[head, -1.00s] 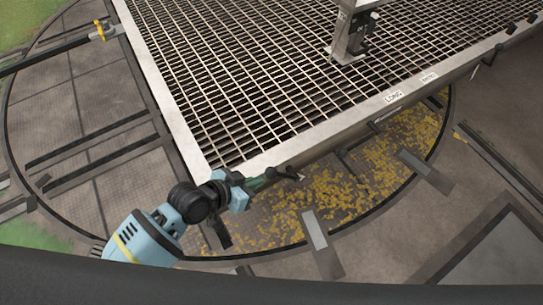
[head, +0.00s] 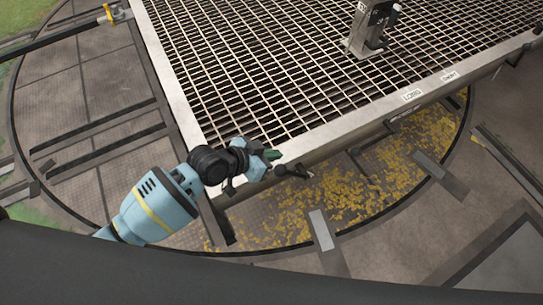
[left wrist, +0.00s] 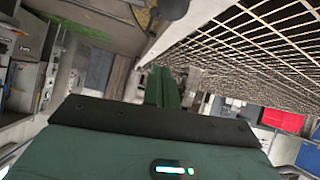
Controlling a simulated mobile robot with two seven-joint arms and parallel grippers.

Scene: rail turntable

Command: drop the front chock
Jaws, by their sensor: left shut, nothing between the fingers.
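My left gripper (head: 272,155) is at the near edge of the grated platform (head: 300,144), close to its near left corner. Its green fingers are shut and empty; they also show in the left wrist view (left wrist: 163,87), pointing along the platform side. A dark handle-like fitting (head: 293,170) sticks out from the platform's front side, just right of and below the fingers. I cannot tell whether it belongs to the front chock, and no part is clearly recognisable as the chock. My right gripper is not in view.
A grey post (head: 368,32) stands on the grating. Labels reading LONG (head: 411,95) and a smaller one (head: 450,76) sit on the front edge. A yellow fitting (head: 108,13) is on a rail at the upper left. Yellow litter (head: 290,218) covers the pit floor below the edge.

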